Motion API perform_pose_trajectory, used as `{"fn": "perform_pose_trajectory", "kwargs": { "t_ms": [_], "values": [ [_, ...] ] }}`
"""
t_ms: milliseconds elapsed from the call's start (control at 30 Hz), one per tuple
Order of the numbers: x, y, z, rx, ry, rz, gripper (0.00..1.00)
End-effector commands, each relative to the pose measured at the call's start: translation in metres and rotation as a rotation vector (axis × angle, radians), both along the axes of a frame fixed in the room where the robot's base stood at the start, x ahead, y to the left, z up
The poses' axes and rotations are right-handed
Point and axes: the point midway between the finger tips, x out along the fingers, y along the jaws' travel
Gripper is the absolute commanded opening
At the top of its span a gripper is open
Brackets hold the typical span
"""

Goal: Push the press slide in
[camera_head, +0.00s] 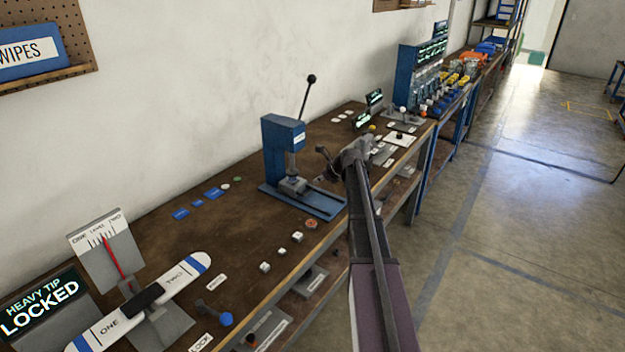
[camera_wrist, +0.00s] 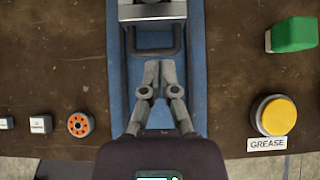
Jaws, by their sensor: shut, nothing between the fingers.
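The blue press (camera_head: 284,150) stands on the workbench with its lever raised. Its grey slide (camera_head: 292,186) sits low on the blue base, beneath the ram. In the wrist view the slide (camera_wrist: 152,11) is at the top, with a dark U-shaped handle (camera_wrist: 153,52) reaching toward me. My gripper (camera_wrist: 159,66) is shut and empty, over the blue base, its fingertips just short of the handle bar and roughly centred on it. Contact cannot be told.
In the wrist view, an orange round part (camera_wrist: 80,125) and small white blocks lie left; a yellow grease button (camera_wrist: 275,115) and a green block (camera_wrist: 291,34) are right. A balance scale (camera_head: 140,305) stands front left in the head view.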

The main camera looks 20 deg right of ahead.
Motion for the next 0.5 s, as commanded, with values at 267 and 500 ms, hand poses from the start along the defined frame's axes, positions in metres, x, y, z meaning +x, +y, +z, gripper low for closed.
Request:
{"fn": "perform_pose_trajectory", "kwargs": {
  "t_ms": [267, 500],
  "values": [
    [-0.0078, -0.0026, 0.0139, 0.000, 0.001, 0.004, 0.00],
    [-0.0085, -0.0026, 0.0144, 0.000, 0.001, 0.005, 0.00]
  ]
}}
